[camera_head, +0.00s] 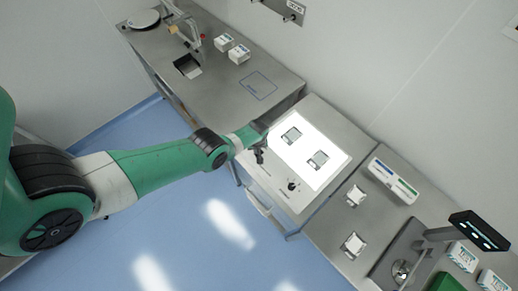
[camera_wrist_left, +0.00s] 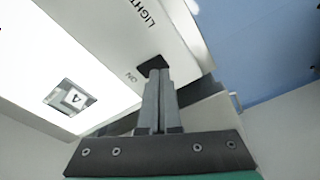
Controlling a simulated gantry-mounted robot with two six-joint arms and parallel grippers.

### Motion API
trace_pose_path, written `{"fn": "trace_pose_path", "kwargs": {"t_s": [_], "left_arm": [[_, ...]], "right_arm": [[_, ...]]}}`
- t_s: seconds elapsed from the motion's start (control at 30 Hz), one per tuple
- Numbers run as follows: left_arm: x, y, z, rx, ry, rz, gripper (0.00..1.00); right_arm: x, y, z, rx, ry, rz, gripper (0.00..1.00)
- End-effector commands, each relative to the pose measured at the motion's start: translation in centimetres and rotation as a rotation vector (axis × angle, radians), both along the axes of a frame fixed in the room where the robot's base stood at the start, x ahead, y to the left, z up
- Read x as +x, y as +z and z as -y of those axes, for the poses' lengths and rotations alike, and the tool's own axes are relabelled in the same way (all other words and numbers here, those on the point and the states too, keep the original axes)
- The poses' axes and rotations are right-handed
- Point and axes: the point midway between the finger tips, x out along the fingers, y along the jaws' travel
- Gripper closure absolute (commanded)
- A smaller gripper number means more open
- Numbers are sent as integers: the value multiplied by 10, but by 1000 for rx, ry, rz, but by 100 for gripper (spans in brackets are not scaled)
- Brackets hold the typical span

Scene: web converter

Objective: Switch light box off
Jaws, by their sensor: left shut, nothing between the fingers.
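The light box (camera_head: 270,180) stands in the middle of the bench in the head view. The panel also fills the left of the left wrist view (camera_wrist_left: 40,35). A black switch (camera_wrist_left: 152,65) sits on the light box's front strip, near the printed letters "ON" and "LIGHT". My left gripper (camera_wrist_left: 158,75) is shut and empty. Its fingertips are at the switch and partly hide it; I cannot tell whether they touch. The head view shows this gripper (camera_head: 260,155) at the panel's left edge.
A bench with white boxes (camera_head: 239,54) and a device lies to the upper left. A black knob (camera_head: 292,186) is on the light box's front. To the right are a white tray (camera_head: 393,181), a stand with a dark display (camera_head: 479,230) and more boxes.

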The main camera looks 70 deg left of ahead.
Motion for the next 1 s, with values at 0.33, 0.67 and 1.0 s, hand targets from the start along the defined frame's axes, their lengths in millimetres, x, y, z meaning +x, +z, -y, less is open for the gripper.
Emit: {"fn": "trace_pose_path", "kwargs": {"t_s": [0.33, 0.67, 1.0], "left_arm": [[0, -1, 0, 0, 0, 0, 100], [0, -5, 0, 0, 0, 0, 100], [0, -11, 0, 0, 0, 0, 100]], "right_arm": [[0, 0, 0, 0, 0, 0, 50], [0, -5, 0, 0, 0, 0, 50], [0, -10, 0, 0, 0, 0, 50]]}}
